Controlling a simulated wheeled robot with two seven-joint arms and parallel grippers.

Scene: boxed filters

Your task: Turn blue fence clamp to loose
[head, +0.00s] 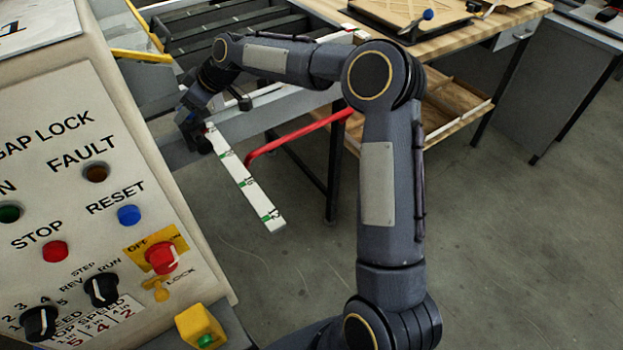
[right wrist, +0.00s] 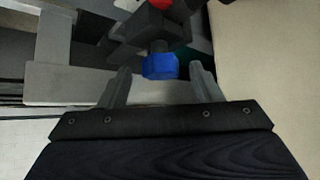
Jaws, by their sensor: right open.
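The blue clamp knob (right wrist: 160,66) shows in the right wrist view, below a dark block with a red part (right wrist: 160,4) above it. My right gripper (right wrist: 159,80) is open, with one finger on each side of the knob and gaps visible between fingers and knob. In the head view the right gripper (head: 196,138) is small and dark at the end of my arm, near the upper end of a white scale strip. The clamp cannot be made out there, behind my wrist. My left gripper is not in view.
A control panel (head: 70,130) with buttons and knobs fills the left side. The white scale strip (head: 248,185) with green marks and a red bar (head: 300,132) lie close to my arm. A wooden table (head: 460,45) stands behind. Open floor lies at right.

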